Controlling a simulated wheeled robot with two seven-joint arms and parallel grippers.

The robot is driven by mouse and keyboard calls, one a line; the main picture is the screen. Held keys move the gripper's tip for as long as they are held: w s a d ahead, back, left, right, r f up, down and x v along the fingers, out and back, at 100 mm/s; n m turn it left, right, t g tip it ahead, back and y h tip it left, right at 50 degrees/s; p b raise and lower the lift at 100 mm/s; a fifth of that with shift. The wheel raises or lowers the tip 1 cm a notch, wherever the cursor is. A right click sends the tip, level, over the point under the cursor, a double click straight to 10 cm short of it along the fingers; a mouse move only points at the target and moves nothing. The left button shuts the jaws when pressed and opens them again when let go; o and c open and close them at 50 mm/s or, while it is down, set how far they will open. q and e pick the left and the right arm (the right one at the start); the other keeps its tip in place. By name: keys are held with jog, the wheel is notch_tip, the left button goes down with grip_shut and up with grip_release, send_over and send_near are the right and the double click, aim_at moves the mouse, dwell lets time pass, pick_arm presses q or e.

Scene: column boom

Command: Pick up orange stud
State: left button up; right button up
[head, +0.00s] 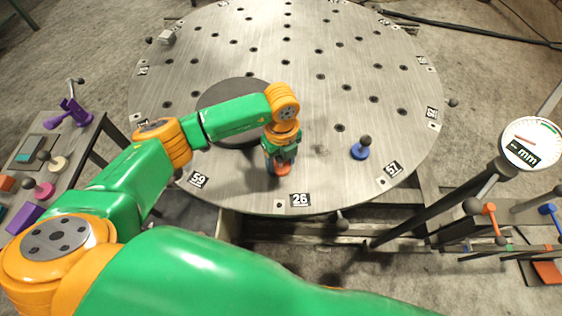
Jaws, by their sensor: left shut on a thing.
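The orange stud (283,171) shows as a small orange patch at the tips of my left gripper (280,163), near the front edge of the round metal table (385,150). My left gripper points down over the table and is shut on the stud. The fingers hide most of the stud. I cannot tell whether it touches the table top. My right gripper is not in view.
A blue stud with a dark ball top (361,151) stands to the right on the table. A dark disc (235,95) lies behind my arm. A side bench (60,140) with several coloured parts stands at left. A dial marked mm (532,143) and a rack of coloured parts are at right.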

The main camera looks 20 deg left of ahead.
pick_arm(q)
jog(key=shift+w+r+b, duration=0.2)
jog(key=shift+r+b, duration=0.35)
jog(key=shift+r, duration=0.95)
jog(key=s+d+r, duration=0.8)
jog(key=s+r, duration=0.2)
jog(key=s, duration=0.1)
jog(key=shift+s+d, duration=0.2)
jog(key=shift+d, duration=0.05)
